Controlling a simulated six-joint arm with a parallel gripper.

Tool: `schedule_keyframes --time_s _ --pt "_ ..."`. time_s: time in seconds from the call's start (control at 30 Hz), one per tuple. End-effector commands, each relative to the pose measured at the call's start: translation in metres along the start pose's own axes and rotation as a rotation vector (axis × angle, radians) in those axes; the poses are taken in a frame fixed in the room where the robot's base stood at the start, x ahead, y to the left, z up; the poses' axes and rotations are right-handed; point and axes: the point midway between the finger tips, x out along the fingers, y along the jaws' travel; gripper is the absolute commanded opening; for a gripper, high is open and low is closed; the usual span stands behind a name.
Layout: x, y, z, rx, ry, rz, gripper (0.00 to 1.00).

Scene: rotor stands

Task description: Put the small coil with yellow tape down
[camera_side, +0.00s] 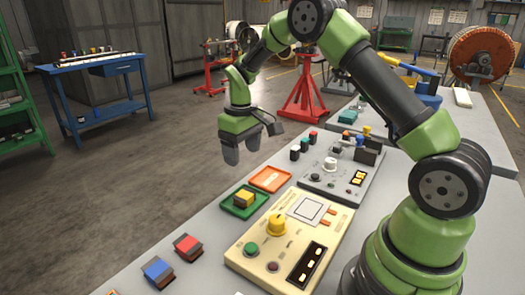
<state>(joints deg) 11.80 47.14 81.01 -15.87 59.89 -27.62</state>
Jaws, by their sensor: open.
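The small coil with yellow tape (243,198) is a dark block with a yellow band. It sits on the green tray (259,198), on the grey table beside the beige panel. My gripper (242,149) points down above and behind the coil in the picture, apart from it. Its two grey fingers are open, and nothing shows between them.
An empty-looking orange tray (270,179) lies behind the green one. A red-taped coil (187,247) and a blue-taped coil (158,272) stand front left. The beige panel (292,240) with a yellow knob and a grey control panel (340,178) take up the table to the right.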

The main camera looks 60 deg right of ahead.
Motion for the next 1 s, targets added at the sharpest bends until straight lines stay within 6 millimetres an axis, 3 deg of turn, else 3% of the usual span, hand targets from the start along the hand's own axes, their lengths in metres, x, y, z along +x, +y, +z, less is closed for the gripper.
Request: schedule_keyframes --time_s 0.13,0.23,0.4,0.5,0.63,0.8,1.0 --pt "-0.047 -0.014 0.011 0.036 0.077 -0.007 0.7" --pt "-0.088 -0.03 0.03 0.078 0.15 -0.024 0.7" --pt "-0.145 -0.057 0.078 0.154 0.28 -0.07 0.7" --pt "-0.167 -0.071 0.112 0.196 0.353 -0.107 0.7" --pt "-0.183 -0.086 0.157 0.249 0.443 -0.164 0.7" --pt "-0.184 -0.098 0.204 0.303 0.53 -0.236 0.7" --pt "-0.179 -0.103 0.227 0.333 0.574 -0.281 0.7"
